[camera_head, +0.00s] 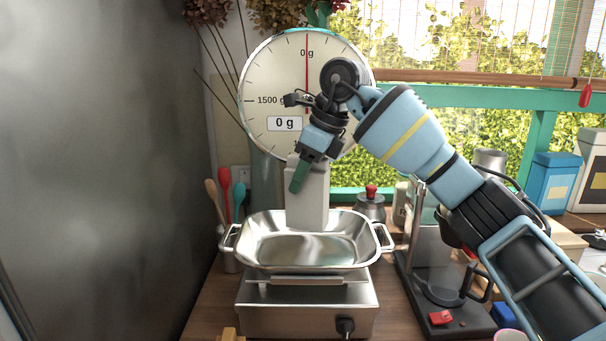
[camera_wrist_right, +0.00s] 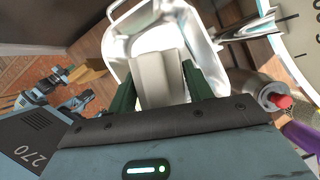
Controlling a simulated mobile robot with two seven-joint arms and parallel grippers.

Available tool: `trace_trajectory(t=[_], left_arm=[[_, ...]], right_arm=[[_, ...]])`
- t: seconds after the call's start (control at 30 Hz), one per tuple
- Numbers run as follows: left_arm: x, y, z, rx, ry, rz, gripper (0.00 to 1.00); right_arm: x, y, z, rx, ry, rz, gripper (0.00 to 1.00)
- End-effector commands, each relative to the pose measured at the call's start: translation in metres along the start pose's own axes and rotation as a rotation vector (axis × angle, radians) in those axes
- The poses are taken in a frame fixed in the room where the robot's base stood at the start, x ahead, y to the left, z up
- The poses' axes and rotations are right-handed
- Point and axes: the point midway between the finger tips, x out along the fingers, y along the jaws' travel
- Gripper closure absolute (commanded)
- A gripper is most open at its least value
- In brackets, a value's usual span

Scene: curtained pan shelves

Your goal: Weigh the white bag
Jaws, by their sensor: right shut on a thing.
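The white bag (camera_head: 308,197) is a pale upright block in the head view, in front of the scale's column area. My right gripper (camera_head: 300,176) is shut on it from above, and its green fingers also sit on both sides of the bag (camera_wrist_right: 158,78) in the right wrist view. The scale (camera_head: 308,305) has a metal pan (camera_head: 262,250) and a round dial (camera_head: 265,85) reading 0 g. The bag is over the pan; whether it touches cannot be told. Blue and dark parts at the left of the right wrist view seem to be my left arm, too small to read.
A coffee maker (camera_head: 440,290) stands right of the scale, with a moka pot (camera_head: 371,205) behind. Utensils (camera_head: 224,195) stand to the left. A blue canister (camera_head: 551,182) is at the far right. A grey wall closes the left side.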

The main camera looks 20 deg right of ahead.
Motion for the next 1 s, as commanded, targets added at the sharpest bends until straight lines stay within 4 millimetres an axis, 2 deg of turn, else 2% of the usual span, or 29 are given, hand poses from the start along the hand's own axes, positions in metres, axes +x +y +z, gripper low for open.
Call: trace_trajectory(t=[0.17, 0.7, 1.0], left_arm=[[0.0, 0.0, -0.003, 0.001, 0.006, -0.001, 1.0], [0.001, 0.0, -0.003, 0.001, 0.005, 0.0, 1.0], [0.001, 0.0, -0.003, 0.001, 0.005, 0.0, 1.0]], right_arm=[[-0.002, 0.0, 0.001, -0.002, -0.006, -0.001, 0.77], [0.039, 0.0, -0.016, -0.002, -0.003, 0.001, 0.77], [0.046, 0.0, -0.019, -0.002, -0.005, 0.0, 0.77]])
